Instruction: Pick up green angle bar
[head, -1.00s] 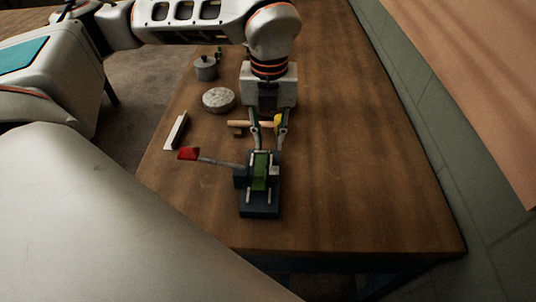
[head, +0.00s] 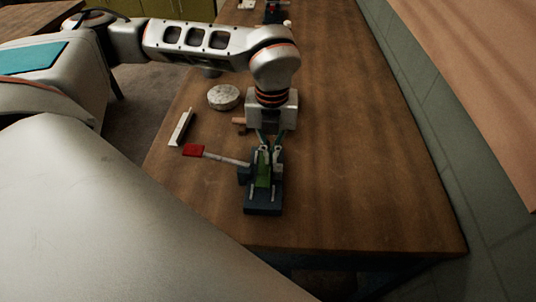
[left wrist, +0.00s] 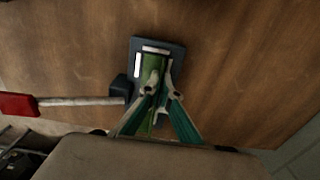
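The green angle bar (head: 263,178) lies in a dark blue clamp fixture (head: 263,208) on the wooden table. It also shows in the left wrist view (left wrist: 151,68). My left gripper (head: 270,151) reaches down from the far side to the bar's far end. Its fingers are drawn close together with the bar between the tips (left wrist: 163,92), and appear shut on it. The bar is still seated in the fixture. The fingers hide part of it. My right gripper is not in view.
A lever with a red handle (head: 193,150) sticks out left from the fixture. A white angled strip (head: 181,127), a round grey disc (head: 223,97) and a small brown piece (head: 239,122) lie farther back. The table's right side (head: 370,170) is clear.

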